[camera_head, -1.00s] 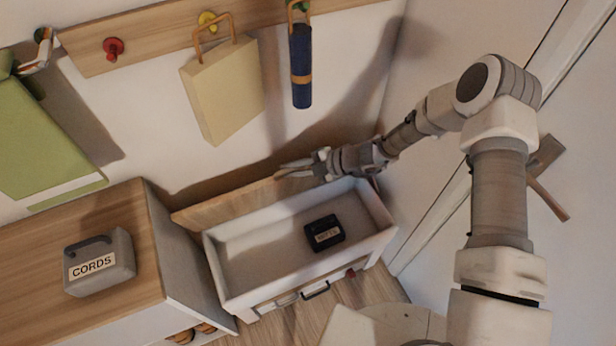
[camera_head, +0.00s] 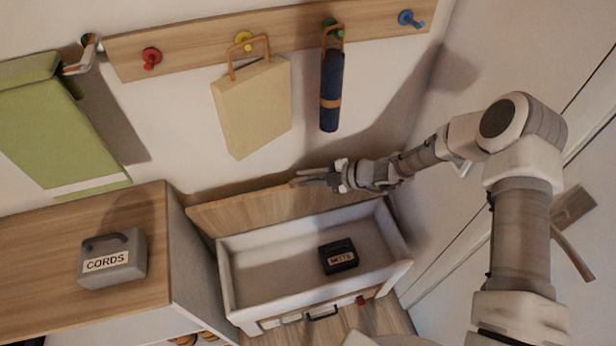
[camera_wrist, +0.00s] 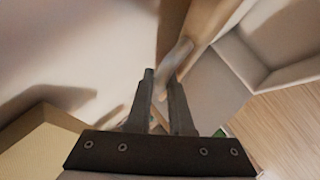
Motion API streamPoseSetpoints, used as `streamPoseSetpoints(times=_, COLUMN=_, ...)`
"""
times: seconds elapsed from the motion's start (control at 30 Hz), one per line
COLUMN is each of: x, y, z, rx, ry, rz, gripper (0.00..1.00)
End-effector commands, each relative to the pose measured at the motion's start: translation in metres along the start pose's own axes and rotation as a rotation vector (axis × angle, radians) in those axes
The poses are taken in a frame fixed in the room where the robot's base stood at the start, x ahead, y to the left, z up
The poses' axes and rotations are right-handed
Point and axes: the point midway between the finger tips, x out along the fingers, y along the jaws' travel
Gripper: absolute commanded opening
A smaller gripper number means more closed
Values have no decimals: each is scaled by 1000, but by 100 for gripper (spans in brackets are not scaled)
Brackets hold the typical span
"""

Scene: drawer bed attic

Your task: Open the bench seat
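The bench is a white box (camera_head: 238,298) against the wall, with its inside showing. Its wooden seat lid (camera_head: 262,208) is raised and stands tilted back near the wall behind the box. My gripper (camera_head: 299,179) is at the lid's top edge, toward its middle. In the wrist view my gripper (camera_wrist: 160,78) shows two dark fingers with a gap between them and nothing clearly held. A blurred wooden board and the pale box interior lie just beyond the fingertips. I cannot tell whether the fingers touch the lid.
A black case (camera_head: 338,256) with a label lies inside the bench. A cabinet (camera_head: 60,235) stands to the left with a grey CORDS case (camera_head: 112,262) on it. A beige bag (camera_head: 252,108) and a blue rolled item (camera_head: 331,92) hang from the peg rail (camera_head: 290,36) above.

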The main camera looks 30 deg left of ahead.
Motion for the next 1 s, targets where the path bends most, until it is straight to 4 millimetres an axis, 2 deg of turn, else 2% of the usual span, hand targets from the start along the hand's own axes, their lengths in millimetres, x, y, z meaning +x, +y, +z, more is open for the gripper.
streamPoseSetpoints(times=0.03, x=0, y=-3, z=2, rx=1, ry=-4, rz=-5, gripper=38)
streamPoseSetpoints(times=0.1, x=0, y=-3, z=2, rx=2, ry=-5, rz=-6, gripper=46)
streamPoseSetpoints(times=0.63, x=-5, y=-7, z=3, rx=4, ry=-7, rz=-12, gripper=46)
streamPoseSetpoints(times=0.77, x=-24, y=-6, z=4, rx=5, ry=-11, rz=-10, gripper=46)
streamPoseSetpoints(times=1.0, x=-81, y=-2, z=2, rx=1, ry=-8, rz=-3, gripper=46)
